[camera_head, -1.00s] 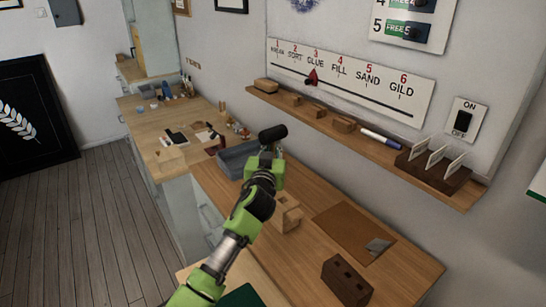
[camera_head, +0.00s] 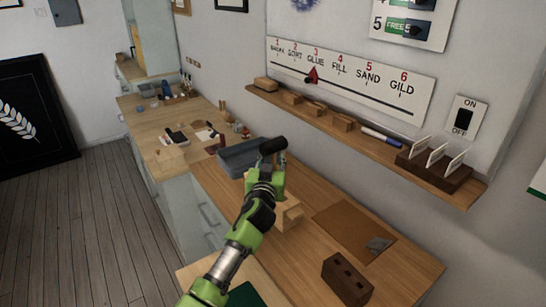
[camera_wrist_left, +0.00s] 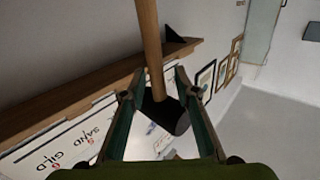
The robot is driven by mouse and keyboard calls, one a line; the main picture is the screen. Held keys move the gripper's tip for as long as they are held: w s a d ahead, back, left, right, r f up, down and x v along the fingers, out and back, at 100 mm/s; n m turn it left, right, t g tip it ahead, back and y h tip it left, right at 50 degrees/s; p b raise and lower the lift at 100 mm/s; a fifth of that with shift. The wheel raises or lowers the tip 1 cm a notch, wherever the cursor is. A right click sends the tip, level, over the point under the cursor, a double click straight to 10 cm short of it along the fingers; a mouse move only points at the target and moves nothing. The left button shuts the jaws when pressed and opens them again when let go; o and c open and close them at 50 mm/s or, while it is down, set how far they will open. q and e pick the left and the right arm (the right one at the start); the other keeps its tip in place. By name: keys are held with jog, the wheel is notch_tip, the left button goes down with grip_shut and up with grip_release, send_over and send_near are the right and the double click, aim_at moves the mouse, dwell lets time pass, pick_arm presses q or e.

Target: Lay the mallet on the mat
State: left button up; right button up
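My left gripper (camera_head: 270,163) is raised over the workbench with its fingers around the mallet. The mallet's dark cylindrical head (camera_head: 272,146) shows at the fingertips in the head view. In the left wrist view the mallet's black head (camera_wrist_left: 168,114) sits between the two fingers (camera_wrist_left: 157,85), and its wooden handle (camera_wrist_left: 150,40) runs up out of the picture. A flat brown mat (camera_head: 343,228) lies on the bench to the right of the gripper, with a small grey piece (camera_head: 378,244) on its right part. A dark green sheet (camera_head: 245,297) shows at the bottom edge. My right gripper is out of view.
A grey bin (camera_head: 240,156) stands behind the gripper, and a wooden block holder (camera_head: 288,214) stands just below it. A dark block with holes (camera_head: 346,281) sits in front of the brown mat. A wall shelf (camera_head: 340,127) runs above the bench.

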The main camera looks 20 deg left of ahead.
pick_arm(q)
jog(key=shift+s, duration=0.1)
jog(key=s, duration=0.1)
jog(key=s+b, duration=0.1)
jog(key=s, duration=0.1)
jog(key=s+d+f, duration=0.1)
jog(key=shift+s+b, duration=0.35)
jog(key=shift+s, duration=0.05)
jog(key=s+d+b, duration=0.1)
jog(key=s, duration=0.7)
jog(key=shift+s+d+r, duration=0.2)
jog(key=shift+s+r, duration=0.05)
jog(key=shift+s, duration=0.05)
